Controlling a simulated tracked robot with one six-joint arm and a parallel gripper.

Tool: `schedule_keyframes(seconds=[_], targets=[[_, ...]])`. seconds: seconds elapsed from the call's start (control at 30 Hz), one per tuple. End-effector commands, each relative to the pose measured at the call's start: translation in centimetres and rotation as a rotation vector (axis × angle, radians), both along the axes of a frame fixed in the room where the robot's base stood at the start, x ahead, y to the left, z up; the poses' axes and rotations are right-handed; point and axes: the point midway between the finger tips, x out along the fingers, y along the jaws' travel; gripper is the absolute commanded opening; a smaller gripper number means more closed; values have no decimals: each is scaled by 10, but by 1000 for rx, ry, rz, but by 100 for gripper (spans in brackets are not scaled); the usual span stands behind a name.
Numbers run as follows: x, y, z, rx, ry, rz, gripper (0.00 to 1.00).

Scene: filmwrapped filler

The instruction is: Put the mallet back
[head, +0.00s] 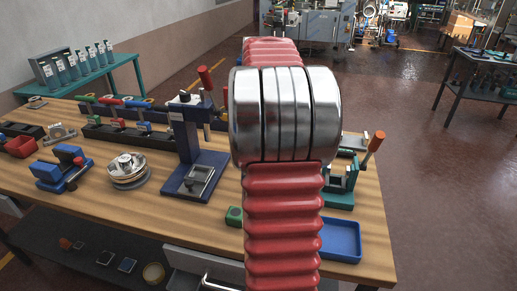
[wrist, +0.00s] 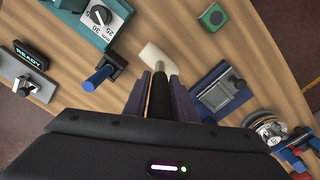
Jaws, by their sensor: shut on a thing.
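In the wrist view my gripper (wrist: 160,80) is shut on the mallet, with its dark fingers on both sides of the black handle (wrist: 160,98). The mallet's cream head (wrist: 158,58) sticks out past the fingertips, tilted over the wooden bench. I cannot tell whether the head touches the bench. In the head view my own red arm and its silver joint fill the middle. They hide the gripper and the mallet there. No empty mallet holder can be made out for certain.
In the wrist view a dial device (wrist: 102,18) and a READY display (wrist: 31,55) stand left.

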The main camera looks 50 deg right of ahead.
Motion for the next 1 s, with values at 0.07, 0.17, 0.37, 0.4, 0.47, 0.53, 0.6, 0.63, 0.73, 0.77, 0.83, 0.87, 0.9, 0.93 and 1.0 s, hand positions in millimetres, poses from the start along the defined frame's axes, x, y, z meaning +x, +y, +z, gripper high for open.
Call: schedule_keyframes(seconds=[0.07,0.17,0.37,0.4,0.47,0.53,0.6,0.63,0.73,0.77,0.83,0.87,0.9,0.93,1.0], targets=[[0,0,1,-2,-1,1,0],[0,0,1,-1,-2,1,0],[0,1,-16,1,1,0,0],[0,1,-21,2,1,0,0],[0,0,-28,1,1,0,0],[0,1,-34,0,0,0,0],[0,0,-36,-2,-1,0,0],[0,0,-37,-2,-1,0,0],[0,0,-36,-2,-1,0,0],[0,0,-36,-2,-1,0,0],[0,0,-36,-2,-1,0,0],[0,0,-37,-2,-1,0,0],[1,0,-37,-1,-2,1,0],[1,0,-38,-1,-2,1,0],[1,1,-39,0,0,2,28]])
